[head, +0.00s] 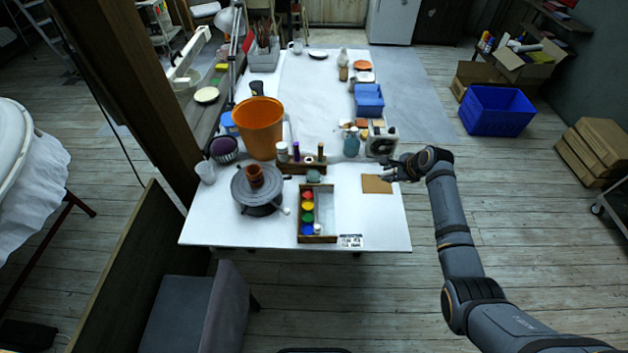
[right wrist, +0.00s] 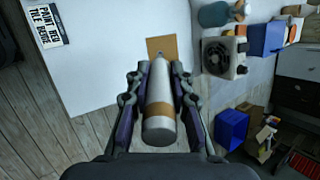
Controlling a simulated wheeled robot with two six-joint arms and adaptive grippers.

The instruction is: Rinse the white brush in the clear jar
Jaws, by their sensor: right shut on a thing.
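My right gripper (head: 388,170) is over the right edge of the white table, near a flat tan square (head: 377,184). In the right wrist view its fingers (right wrist: 160,88) are shut on a pale, round handle with a tan band (right wrist: 160,110), which I take to be the white brush. It points away from the wrist toward the tan square, and its far tip is hard to make out. A pale, see-through-looking cup (head: 206,172) stands at the table's left edge. I cannot tell for sure if it is the clear jar. My left gripper is not in view.
A paint tray (head: 318,239) with several colours lies near the front edge. A grey turntable (head: 257,190) bears a brown pot. An orange bucket (head: 259,128), a rack of small bottles, a teal bottle (head: 351,143) and a pale boxy device (head: 381,141) stand behind. The front right corner is mostly clear.

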